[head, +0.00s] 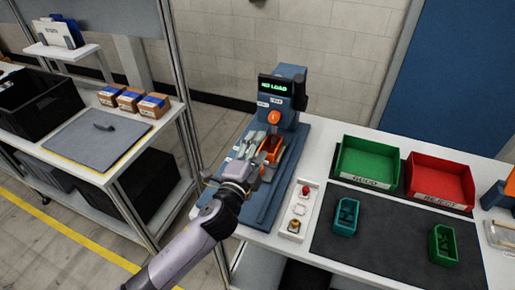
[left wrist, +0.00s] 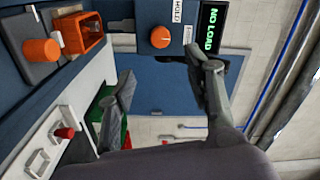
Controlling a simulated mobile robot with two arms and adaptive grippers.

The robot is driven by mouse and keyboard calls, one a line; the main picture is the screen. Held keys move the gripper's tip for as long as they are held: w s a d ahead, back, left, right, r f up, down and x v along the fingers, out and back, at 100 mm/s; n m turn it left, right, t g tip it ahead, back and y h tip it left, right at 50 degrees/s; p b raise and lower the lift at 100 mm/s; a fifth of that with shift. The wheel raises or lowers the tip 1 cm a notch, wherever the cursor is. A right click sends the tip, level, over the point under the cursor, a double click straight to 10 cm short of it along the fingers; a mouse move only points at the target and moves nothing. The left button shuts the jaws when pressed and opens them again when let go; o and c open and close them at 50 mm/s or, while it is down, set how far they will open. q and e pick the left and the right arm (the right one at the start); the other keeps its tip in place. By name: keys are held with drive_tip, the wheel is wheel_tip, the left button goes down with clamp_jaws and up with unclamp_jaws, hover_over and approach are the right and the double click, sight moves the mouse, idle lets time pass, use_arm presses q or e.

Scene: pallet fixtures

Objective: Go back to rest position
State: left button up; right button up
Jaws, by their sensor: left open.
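My left gripper (head: 257,172) is in front of the blue test station (head: 290,102), near its base plate. In the left wrist view the two fingers stand apart with nothing between them (left wrist: 165,85). The station's display (head: 284,86) reads NO LOAD. An orange open-topped holder (head: 271,148) sits on the station's base, just beyond the gripper; it also shows in the left wrist view (left wrist: 82,35). My right gripper is in neither view.
A white button box with a red button (head: 305,190) stands right of the gripper. A green GOOD bin (head: 367,182) and a red REJECT bin (head: 438,198) stand behind a dark mat (head: 385,235) bearing two small green trays. A shelf rack (head: 190,150) post rises to the left.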

use_arm(q)
drive_tip(key=s+a+f+n+g+y, duration=0.6)
drive_tip(key=s+a+f+n+g, duration=0.1)
drive_tip(key=s+a+f+n, duration=0.6)
drive_tip(key=s+a+f+n+g, duration=0.2)
drive_tip(key=s+g, duration=0.1)
drive_tip(key=s, duration=0.7)
drive_tip(key=s+a+f+n+g, duration=0.2)
drive_tip(key=s+g, duration=0.2)
drive_tip(key=s, duration=0.6)
wheel_tip(320, 180, down, 27)
drive_tip(key=s+b, duration=0.1)
drive_tip(key=b, duration=0.1)
drive_tip(key=s+a+f+g+b, duration=0.2)
drive_tip(key=s+a+f, duration=0.1)
drive_tip(key=s+f, duration=1.4)
wheel_tip(320, 180, down, 3)
drive_tip(key=shift+s+r+m, duration=0.15)
drive_tip(key=shift+s+m, duration=0.15)
